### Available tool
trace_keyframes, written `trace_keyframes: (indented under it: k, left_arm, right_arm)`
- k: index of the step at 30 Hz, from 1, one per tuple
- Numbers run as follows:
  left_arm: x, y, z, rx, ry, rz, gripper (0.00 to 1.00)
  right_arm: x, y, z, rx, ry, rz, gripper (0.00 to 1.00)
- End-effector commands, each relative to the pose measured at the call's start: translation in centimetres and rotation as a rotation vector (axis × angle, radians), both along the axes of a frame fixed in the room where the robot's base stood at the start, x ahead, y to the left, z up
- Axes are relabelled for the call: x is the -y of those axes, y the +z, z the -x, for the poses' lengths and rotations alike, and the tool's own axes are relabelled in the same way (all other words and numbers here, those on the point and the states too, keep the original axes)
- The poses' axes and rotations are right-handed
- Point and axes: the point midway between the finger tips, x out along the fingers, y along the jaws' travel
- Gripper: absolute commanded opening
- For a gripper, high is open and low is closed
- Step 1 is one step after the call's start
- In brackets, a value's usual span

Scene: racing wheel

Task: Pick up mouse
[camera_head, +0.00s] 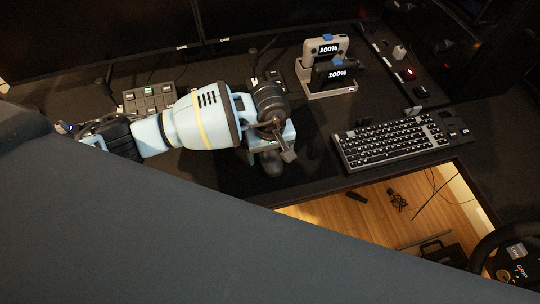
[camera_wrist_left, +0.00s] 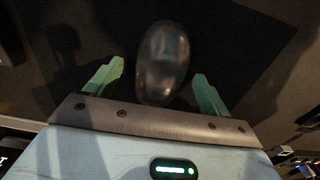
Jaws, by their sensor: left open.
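The mouse (camera_wrist_left: 162,62) is a dark, rounded, glossy shape on the black desk surface. In the left wrist view it lies between the two pale green fingers of my left gripper (camera_wrist_left: 160,85), with a gap on each side. The gripper is open. In the head view the mouse (camera_head: 271,163) shows just below the gripper (camera_head: 272,143), partly hidden by it. My right gripper is in neither view.
A black keyboard (camera_head: 392,139) lies to the right of the mouse. A stand with two devices (camera_head: 328,84) is behind. A button box (camera_head: 150,98) sits at the left. The desk's front edge drops to a wooden floor (camera_head: 350,212). A steering wheel (camera_head: 508,262) is at lower right.

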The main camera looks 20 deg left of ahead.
Motion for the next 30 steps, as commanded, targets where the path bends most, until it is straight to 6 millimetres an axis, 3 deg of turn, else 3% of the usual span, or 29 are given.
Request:
trace_keyframes:
  k: [2, 14, 23, 30]
  left_arm:
    - [0.0, 0.0, 0.0, 0.000, 0.000, 0.000, 0.82]
    - [0.0, 0.1, 0.0, 0.000, 0.001, 0.000, 0.32]
    - [0.0, 0.3, -0.1, 0.001, 0.001, 0.000, 0.32]
    - [0.0, 2.1, -0.1, 0.004, 0.000, 0.000, 0.32]
  right_arm:
    - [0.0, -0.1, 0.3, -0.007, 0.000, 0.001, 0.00]
    - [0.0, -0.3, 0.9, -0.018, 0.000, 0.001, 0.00]
    - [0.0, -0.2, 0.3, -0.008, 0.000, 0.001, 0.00]
    - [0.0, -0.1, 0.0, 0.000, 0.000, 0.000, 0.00]
